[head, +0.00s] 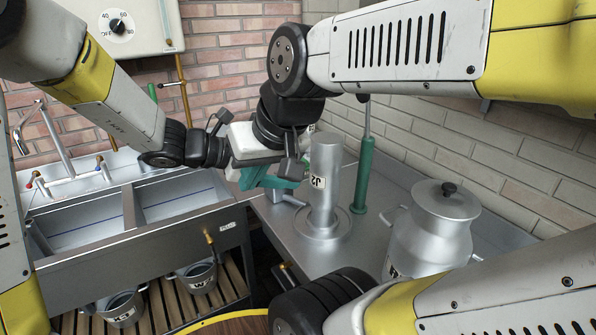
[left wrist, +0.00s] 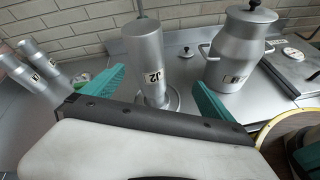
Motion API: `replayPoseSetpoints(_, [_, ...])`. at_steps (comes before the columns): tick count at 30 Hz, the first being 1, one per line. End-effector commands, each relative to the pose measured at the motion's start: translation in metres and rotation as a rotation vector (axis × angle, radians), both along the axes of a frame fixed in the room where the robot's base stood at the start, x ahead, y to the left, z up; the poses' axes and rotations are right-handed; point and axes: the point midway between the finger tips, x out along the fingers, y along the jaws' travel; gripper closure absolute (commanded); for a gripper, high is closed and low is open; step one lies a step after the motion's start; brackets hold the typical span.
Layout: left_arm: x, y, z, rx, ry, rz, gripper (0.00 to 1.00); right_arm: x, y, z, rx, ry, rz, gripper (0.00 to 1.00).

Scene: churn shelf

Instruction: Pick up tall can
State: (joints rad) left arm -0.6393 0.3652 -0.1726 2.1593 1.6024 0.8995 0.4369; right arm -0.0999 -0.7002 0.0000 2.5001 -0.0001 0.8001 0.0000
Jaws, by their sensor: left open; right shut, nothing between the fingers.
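The tall can (head: 324,187) is a grey metal cylinder labelled J2. It stands upright on a round base on the counter; it also shows in the left wrist view (left wrist: 153,65). My right gripper (head: 272,182) is left of the can in the head view, shut and empty, with teal fingers. My left gripper is mostly hidden behind it there. In the left wrist view my left gripper (left wrist: 155,92) is open, its teal fingers spread to either side of the can as seen from the camera. The can appears beyond the fingers, and I see no grip on it.
A lidded milk churn (head: 436,232) stands right of the can. A green-handled rod (head: 363,175) is just behind it. Two more metal cylinders (left wrist: 46,66) are at the left in the wrist view. A sink (head: 150,210) is at left, with buckets (head: 197,276) below.

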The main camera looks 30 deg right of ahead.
Motion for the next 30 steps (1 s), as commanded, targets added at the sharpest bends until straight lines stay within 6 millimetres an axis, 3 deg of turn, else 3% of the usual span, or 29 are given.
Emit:
replayPoseSetpoints(1, [0.005,-0.020,-0.017,-0.013,0.080,0.041,0.02,0.000,0.000,0.000,0.000,0.000,0.000,1.00])
replayPoseSetpoints(3, [0.013,-0.040,-0.033,-0.033,0.167,0.100,0.02,0.000,0.000,0.000,0.000,0.000,0.000,1.00])
replayPoseSetpoints(9, [0.027,-0.068,-0.059,-0.066,0.291,0.200,0.02,0.000,0.000,0.000,0.000,0.000,0.000,1.00])
replayPoseSetpoints(25, [0.030,-0.131,-0.084,-0.067,0.303,0.210,0.02,0.000,0.000,0.000,0.000,0.000,0.000,1.00])
replayPoseSetpoints(30, [0.031,-0.142,-0.087,-0.069,0.304,0.213,0.02,0.000,0.000,0.000,0.000,0.000,0.000,1.00])
